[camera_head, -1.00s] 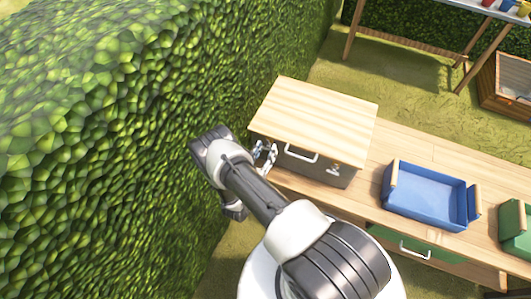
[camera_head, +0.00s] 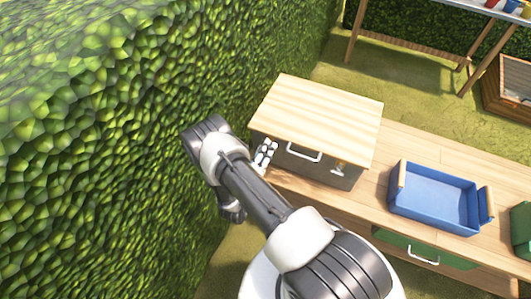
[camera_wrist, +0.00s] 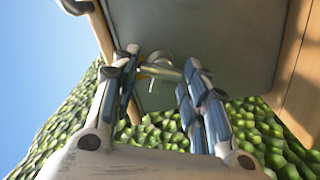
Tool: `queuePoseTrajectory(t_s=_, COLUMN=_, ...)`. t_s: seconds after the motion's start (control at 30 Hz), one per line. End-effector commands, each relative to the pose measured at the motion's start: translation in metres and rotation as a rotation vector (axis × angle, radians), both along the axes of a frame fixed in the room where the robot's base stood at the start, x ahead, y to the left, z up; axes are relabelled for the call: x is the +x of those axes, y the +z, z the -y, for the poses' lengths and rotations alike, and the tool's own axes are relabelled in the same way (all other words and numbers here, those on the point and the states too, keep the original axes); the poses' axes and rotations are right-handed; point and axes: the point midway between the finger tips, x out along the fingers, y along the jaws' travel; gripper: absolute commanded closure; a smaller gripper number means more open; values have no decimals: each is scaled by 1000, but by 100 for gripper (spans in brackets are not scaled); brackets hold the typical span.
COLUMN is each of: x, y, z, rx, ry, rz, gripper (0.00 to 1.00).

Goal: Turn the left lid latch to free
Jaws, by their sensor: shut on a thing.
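A box with a pale wooden lid (camera_head: 318,112) and a grey front stands on the wooden bench. My gripper (camera_head: 266,152) is at the left end of its front. In the wrist view, my gripper (camera_wrist: 163,62) has its two fingers around a small metallic latch (camera_wrist: 161,72) on the grey front (camera_wrist: 205,35). The fingers are shut on this left latch, and they hide part of it. Its exact angle is hard to tell. The right latch (camera_head: 338,168) is a small brassy piece, clear of my gripper.
A white handle (camera_head: 304,153) sits on the box front between the latches. A blue tray (camera_head: 437,198) stands on the bench (camera_head: 400,150) to the right, with a green container (camera_head: 521,228) beyond it. A tall hedge (camera_head: 100,140) rises close on the left of my arm.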

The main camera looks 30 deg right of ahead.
Motion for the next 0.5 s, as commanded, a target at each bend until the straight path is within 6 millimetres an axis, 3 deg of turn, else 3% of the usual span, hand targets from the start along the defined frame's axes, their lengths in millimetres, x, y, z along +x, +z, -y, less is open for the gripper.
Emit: queuePoseTrajectory(t_s=0.5, x=0, y=-3, z=0, rx=-225, ry=-1, rz=-291, gripper=83)
